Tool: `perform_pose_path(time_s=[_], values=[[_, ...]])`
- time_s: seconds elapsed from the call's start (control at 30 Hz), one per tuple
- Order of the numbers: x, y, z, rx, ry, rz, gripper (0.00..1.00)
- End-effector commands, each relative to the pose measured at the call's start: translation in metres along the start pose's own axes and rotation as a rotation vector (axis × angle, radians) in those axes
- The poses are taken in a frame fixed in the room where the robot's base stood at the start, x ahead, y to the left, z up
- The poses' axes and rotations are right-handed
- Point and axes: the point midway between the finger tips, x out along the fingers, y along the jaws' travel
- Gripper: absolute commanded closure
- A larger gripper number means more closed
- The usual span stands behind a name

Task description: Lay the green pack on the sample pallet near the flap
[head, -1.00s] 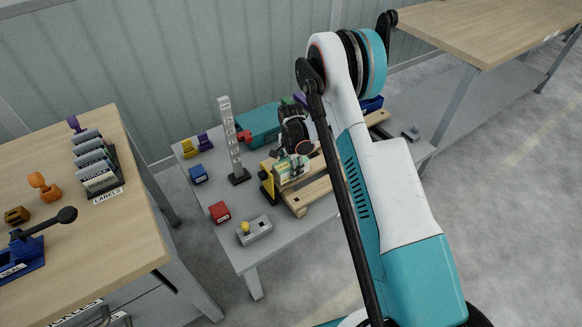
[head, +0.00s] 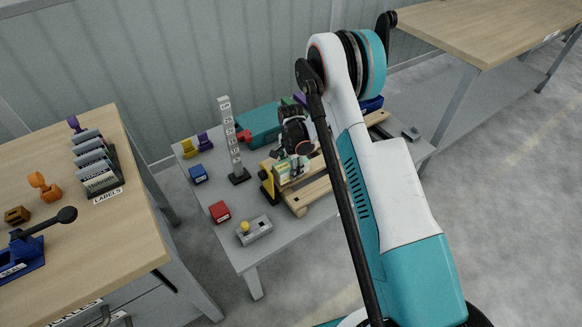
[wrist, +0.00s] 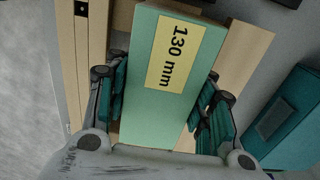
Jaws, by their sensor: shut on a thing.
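The green pack (wrist: 155,120) carries a yellow label reading "130 mm". In the wrist view it sits between both fingers of my gripper (wrist: 160,98), which is shut on it. In the head view my gripper (head: 293,150) points down over the near-left end of the wooden pallet (head: 313,192). Pale pallet boards (wrist: 246,65) show under and beside the pack in the wrist view. I cannot tell whether the pack touches the boards. I cannot clearly make out the flap.
A yellow-and-black piece (head: 268,186) stands at the pallet's left end. A grey scale post (head: 231,140) stands left of it, and a teal box (head: 262,124) behind. A red block (head: 220,212) and a grey control box (head: 254,231) lie in front. My arm hides the pallet's right part.

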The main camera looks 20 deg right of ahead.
Motion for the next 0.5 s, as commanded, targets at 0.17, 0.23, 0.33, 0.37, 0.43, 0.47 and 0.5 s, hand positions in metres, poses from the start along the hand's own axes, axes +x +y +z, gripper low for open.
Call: perform_pose_path(time_s=[0.17,0.23,0.33,0.37,0.43,0.47,0.5], values=[[0.004,0.0,0.0,0.0,0.0,0.0,0.84],[0.006,0.0,0.0,0.0,0.0,0.0,0.84],[0.008,0.0,0.0,0.0,0.0,0.0,0.84],[0.009,0.0,0.0,0.0,0.0,0.0,0.84],[0.01,0.0,0.0,0.0,0.0,0.0,0.84],[0.011,0.0,0.0,0.0,0.0,0.0,0.84],[0.012,0.0,0.0,0.0,0.0,0.0,0.84]])
